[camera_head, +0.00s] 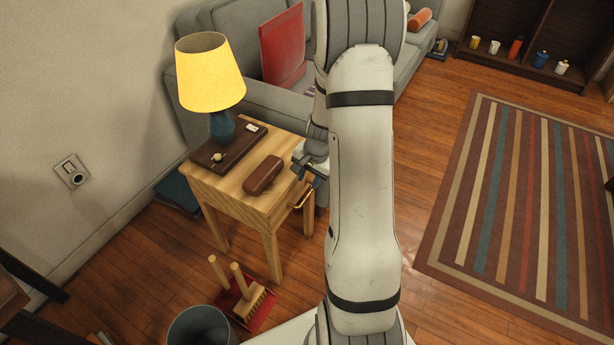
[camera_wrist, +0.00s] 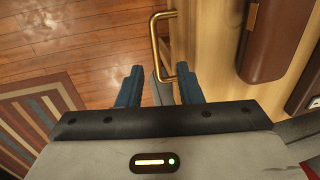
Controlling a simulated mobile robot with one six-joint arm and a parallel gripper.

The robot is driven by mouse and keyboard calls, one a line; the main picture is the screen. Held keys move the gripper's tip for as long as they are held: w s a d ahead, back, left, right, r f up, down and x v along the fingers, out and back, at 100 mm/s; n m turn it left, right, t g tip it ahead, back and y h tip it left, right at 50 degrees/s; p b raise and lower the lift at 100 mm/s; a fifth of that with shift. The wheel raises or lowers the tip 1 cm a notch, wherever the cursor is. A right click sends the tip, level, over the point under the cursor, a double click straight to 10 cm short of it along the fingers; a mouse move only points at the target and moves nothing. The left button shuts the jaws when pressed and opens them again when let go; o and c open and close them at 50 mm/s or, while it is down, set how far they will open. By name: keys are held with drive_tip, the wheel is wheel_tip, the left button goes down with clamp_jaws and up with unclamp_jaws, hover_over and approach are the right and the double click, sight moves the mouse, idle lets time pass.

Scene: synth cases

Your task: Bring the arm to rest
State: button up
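My arm rises through the middle of the head view, with my gripper (camera_head: 308,176) beside the front of a small wooden table (camera_head: 233,198). In the wrist view the two blue fingers of my gripper (camera_wrist: 160,80) stand apart, with nothing held between them. A brass handle (camera_wrist: 156,45) on the table's front lies just ahead of the fingertips, its lower end near the gap between them. The handle also shows in the head view (camera_head: 301,198). I cannot tell whether a finger touches it.
On the table are a brown case (camera_head: 263,175), a dark tray (camera_head: 248,142) and a yellow-shaded lamp (camera_head: 210,75). A grey sofa (camera_head: 265,98) stands behind. A bucket (camera_head: 199,328) and red dustpan (camera_head: 228,297) are on the floor. A striped rug (camera_head: 520,200) lies right.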

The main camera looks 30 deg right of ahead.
drive_tip(key=s+a+r+n+p, duration=0.3)
drive_tip(key=s+r+p, duration=0.3)
drive_tip(key=r, duration=0.9)
drive_tip(key=s+a+r+n+p, duration=0.4)
drive_tip(key=s+a+r+p, duration=0.2)
drive_tip(key=r, duration=0.9)
drive_tip(key=s+a+r+n+h+p, duration=0.1)
drive_tip(key=s+a+r+n+p, duration=0.3)
drive_tip(key=s+r+p, duration=0.4)
wheel_tip(320, 180, up, 7)
drive_tip(key=shift+a+f+t+p, duration=0.1)
drive_tip(key=shift+a+t+p, duration=0.3)
drive_tip(key=shift+a+p, duration=0.5)
